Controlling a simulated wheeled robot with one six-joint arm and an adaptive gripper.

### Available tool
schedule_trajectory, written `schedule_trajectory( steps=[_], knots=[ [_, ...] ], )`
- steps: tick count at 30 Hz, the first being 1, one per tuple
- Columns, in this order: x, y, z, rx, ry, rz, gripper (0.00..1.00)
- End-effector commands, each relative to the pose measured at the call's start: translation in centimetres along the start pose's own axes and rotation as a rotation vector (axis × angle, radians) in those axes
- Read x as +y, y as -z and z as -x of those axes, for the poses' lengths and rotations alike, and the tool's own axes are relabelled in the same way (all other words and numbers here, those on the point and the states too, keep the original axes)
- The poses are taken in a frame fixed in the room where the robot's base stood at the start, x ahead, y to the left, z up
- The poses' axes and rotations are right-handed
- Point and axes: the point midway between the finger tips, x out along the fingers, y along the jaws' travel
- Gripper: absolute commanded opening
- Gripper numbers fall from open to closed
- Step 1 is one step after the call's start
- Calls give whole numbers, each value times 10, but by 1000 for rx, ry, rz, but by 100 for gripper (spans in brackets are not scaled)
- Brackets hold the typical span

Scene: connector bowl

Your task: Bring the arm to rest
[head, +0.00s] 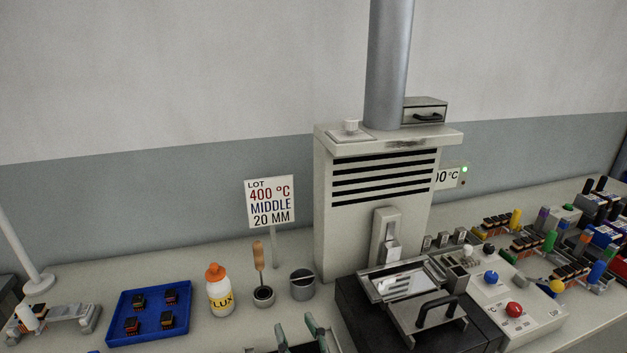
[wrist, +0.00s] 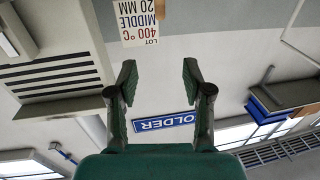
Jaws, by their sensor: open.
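My gripper (head: 298,330) shows only as two green-grey fingertips at the bottom edge of the head view; the rest of my arm is out of that view. In the wrist view my gripper (wrist: 158,78) is open, with a clear gap between its two green fingers and nothing held. That view is upside down. Beyond the fingers are the lot sign (wrist: 145,22) and a blue sign (wrist: 163,122) whose readable letters are "OLDER". No object touches the fingers in either view.
The bench carries a blue tray (head: 113,343) with several small dark parts, a flux bottle (head: 220,296), a grey cup (head: 302,287) and a solder pot machine (head: 345,240). A control box (head: 540,322) with coloured knobs and crowded connectors stand right. The lot sign (head: 271,202) stands behind the cup.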

Motion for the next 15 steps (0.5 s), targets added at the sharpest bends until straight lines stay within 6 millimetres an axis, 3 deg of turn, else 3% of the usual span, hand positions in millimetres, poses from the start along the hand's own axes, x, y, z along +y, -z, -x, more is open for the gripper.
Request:
schedule_trajectory(
  steps=[15],
  knots=[
    [16, -34, 34, -27, -44, -7, 50]
  ],
)
